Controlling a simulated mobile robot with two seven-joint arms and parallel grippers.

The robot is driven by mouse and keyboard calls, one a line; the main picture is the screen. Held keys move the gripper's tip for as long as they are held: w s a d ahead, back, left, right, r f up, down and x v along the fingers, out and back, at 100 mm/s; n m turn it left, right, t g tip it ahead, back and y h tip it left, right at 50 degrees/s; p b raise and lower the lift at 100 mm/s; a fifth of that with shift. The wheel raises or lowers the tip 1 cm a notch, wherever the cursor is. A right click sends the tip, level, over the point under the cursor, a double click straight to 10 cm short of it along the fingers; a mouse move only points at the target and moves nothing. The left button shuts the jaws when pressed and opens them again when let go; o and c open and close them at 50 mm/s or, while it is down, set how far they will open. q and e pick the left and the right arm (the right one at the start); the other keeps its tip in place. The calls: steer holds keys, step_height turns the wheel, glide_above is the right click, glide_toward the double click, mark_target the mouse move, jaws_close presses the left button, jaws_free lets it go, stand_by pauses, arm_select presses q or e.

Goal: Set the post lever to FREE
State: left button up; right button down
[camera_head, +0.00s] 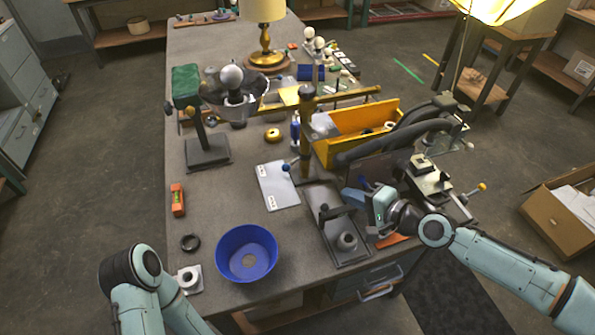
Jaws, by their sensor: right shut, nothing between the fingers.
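The brass-coloured post (306,135) stands upright near the middle of the bench, with a long horizontal arm across its top. A short lever with a dark blue ball end (286,168) sticks out low on the post's left side. A FREE marking is too small to read, so I cannot tell the lever's setting. My right gripper (356,200) is shut and empty. It is to the right of and nearer than the post's foot, apart from the lever. My left arm enters at the bottom left; its gripper is not visible.
A white plate (278,187) lies left of the post's foot. A yellow bin (350,130) and dark curved tubing (395,140) stand right of the post. A grey fixture with a black-knobbed lever (335,225) and a blue bowl (246,253) sit in front.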

steer(key=p, duration=0.1)
glide_toward(297, 159)
steer(key=a+f, duration=0.3)
steer(key=a, duration=0.4)
arm_select(q)
steer(key=shift+w+r, duration=0.55)
steer(key=shift+r, duration=0.3)
arm_select(e)
steer(key=shift+d, duration=0.2)
arm_select(q)
steer(key=shift+f, duration=0.1)
